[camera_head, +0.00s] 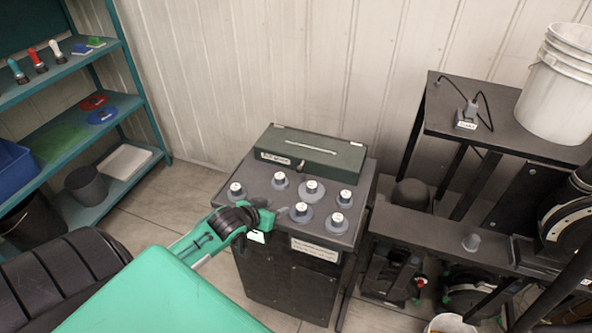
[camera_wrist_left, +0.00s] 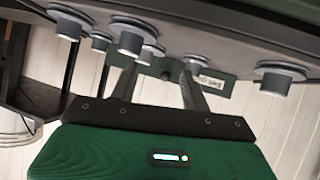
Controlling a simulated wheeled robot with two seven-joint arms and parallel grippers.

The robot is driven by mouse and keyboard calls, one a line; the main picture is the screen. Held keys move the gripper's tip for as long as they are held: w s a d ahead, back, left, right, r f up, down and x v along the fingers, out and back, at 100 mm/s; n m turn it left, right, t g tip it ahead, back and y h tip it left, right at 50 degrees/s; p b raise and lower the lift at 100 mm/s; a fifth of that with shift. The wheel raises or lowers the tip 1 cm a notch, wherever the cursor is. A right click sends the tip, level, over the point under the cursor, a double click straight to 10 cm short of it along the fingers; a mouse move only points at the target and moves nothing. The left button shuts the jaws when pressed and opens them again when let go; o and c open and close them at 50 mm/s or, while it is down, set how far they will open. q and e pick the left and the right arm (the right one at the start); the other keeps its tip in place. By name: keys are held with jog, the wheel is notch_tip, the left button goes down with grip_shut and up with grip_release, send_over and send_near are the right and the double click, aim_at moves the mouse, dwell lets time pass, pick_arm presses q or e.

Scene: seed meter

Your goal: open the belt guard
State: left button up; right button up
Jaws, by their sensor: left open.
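The belt guard looks to be the long dark green box (camera_head: 312,150) with a white label at the back of the dark cabinet top. Its lid appears closed, with a small pale tab at its right end. In the left wrist view the labelled green face (camera_wrist_left: 180,80) shows upside down, beyond my fingers. My left gripper (camera_head: 268,216) is at the cabinet's front edge, in front of the box and apart from it. Its two fingers (camera_wrist_left: 162,68) are spread with nothing between them. My right gripper is not in view.
Several grey capped knobs (camera_head: 311,188) stand on the cabinet top (camera_head: 262,196) between my left gripper and the box. A dark bench with a white bucket (camera_head: 562,85) stands at right. Teal shelves (camera_head: 135,105) stand at left. Bare floor shows between shelves and cabinet.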

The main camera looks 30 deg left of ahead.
aim_at(297, 170)
pick_arm(q)
jog(key=w+a+r+t, duration=0.2)
jog(key=w+a+r, duration=0.2)
jog(key=w, duration=0.1)
jog(key=shift+n, duration=0.4)
jog(key=p+x, duration=0.2)
jog(key=x, duration=1)
jog(key=shift+w+f+p, duration=0.1)
jog(key=shift+w+p, duration=0.2)
jog(key=shift+p, duration=0.1)
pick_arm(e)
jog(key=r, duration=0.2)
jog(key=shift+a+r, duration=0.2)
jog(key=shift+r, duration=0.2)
pick_arm(q)
grip_shut()
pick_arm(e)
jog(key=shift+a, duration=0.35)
